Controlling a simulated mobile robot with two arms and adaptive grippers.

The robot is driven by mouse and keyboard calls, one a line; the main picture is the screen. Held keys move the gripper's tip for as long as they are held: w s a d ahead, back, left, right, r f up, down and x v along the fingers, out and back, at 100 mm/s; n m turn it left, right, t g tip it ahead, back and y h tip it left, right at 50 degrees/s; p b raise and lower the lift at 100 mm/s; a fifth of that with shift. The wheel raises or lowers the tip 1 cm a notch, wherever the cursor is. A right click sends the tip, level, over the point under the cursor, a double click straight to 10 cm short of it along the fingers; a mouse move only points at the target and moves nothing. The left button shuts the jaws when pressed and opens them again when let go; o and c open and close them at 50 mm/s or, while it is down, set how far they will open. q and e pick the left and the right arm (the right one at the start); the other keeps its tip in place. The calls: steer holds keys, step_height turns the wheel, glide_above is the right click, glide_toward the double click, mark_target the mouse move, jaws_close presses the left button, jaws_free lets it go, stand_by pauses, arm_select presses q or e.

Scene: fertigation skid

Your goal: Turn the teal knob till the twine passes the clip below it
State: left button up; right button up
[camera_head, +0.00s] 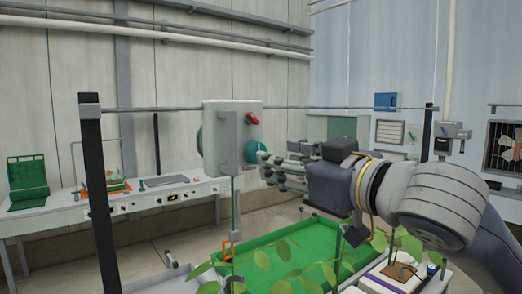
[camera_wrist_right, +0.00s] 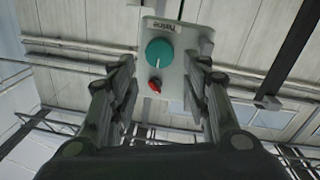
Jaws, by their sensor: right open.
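The teal knob (camera_head: 256,152) is on the right face of a pale grey box (camera_head: 226,158) hung from a rail. In the right wrist view the knob (camera_wrist_right: 159,52) is round, with a white pointer line toward the picture's bottom. A red knob (camera_head: 253,118) is on the same face. My right gripper (camera_head: 267,168) is open in front of the face. In the wrist view its fingers (camera_wrist_right: 164,68) stand either side of the teal knob, apart from it. A thin green strand (camera_head: 234,205) hangs below the box, by an orange clip-like piece (camera_head: 229,246). My left gripper is not in view.
A green tray (camera_head: 300,243) with leafy plants lies below. A dark post (camera_head: 97,190) holds the rail at left. A white bench (camera_head: 115,205) with a green case (camera_head: 27,182) stands along the back wall. A white tray with tools is at lower right.

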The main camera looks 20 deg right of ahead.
mark_target(251, 149)
steer(key=p+x, duration=0.2)
steer(key=x, duration=0.5)
steer(key=shift+w, duration=0.4)
steer(key=shift+a, duration=0.1)
steer(key=c, duration=0.8)
